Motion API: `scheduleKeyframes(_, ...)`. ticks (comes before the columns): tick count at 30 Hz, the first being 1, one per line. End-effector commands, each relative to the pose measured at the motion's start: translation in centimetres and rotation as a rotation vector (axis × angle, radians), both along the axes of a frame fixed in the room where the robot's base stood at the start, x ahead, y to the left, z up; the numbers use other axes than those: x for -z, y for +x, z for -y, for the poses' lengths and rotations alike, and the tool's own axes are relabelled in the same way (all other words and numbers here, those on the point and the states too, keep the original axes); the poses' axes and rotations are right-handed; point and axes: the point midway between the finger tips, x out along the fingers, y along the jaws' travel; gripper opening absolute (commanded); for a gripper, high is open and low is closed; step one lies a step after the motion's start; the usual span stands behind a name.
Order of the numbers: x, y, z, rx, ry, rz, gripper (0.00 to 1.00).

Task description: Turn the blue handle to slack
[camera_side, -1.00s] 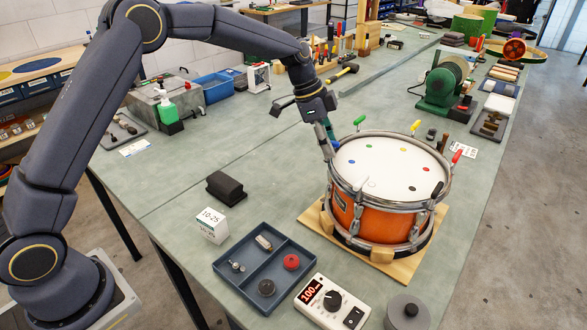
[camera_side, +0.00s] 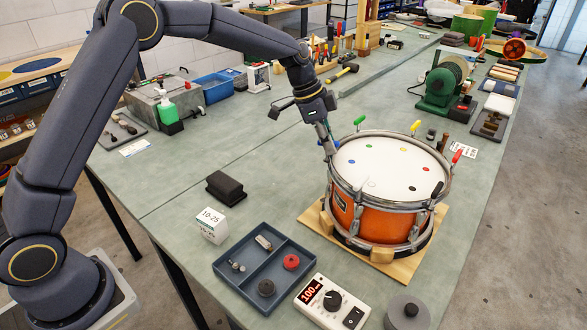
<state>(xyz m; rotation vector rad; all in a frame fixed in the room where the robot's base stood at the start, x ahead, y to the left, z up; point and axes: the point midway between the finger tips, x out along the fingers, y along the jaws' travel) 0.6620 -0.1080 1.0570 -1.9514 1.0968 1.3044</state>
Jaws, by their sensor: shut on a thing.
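The orange snare drum (camera_side: 362,216) with a white head stands on a wooden base. My gripper (camera_side: 328,150) points down at the drum's left rim, beside the blue dot (camera_side: 351,161) on the head. The handle's exact angle cannot be seen.
Green (camera_side: 360,121), yellow (camera_side: 415,127), red (camera_side: 456,157) and black (camera_side: 437,190) handles stand around the rim. A grey tray (camera_side: 262,268) and a white meter reading 100 (camera_side: 331,302) lie in front. The bench left of the drum is mostly clear.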

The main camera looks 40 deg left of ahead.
Motion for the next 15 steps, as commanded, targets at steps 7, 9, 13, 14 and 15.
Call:
scheduleKeyframes(7, -0.09, -0.05, 0.03, -0.191, 0.001, 0.001, 0.0)
scheduleKeyframes(9, -0.08, -0.05, 0.05, -0.255, 0.001, 0.002, 0.0)
scheduleKeyframes(13, -0.11, -0.02, 0.08, -0.379, 0.001, 0.003, 0.0)
scheduleKeyframes(14, -0.08, -0.03, 0.04, -0.408, 0.002, 0.002, 0.0)
scheduleKeyframes(15, -0.08, -0.04, 0.07, -0.445, 0.002, 0.002, 0.0)
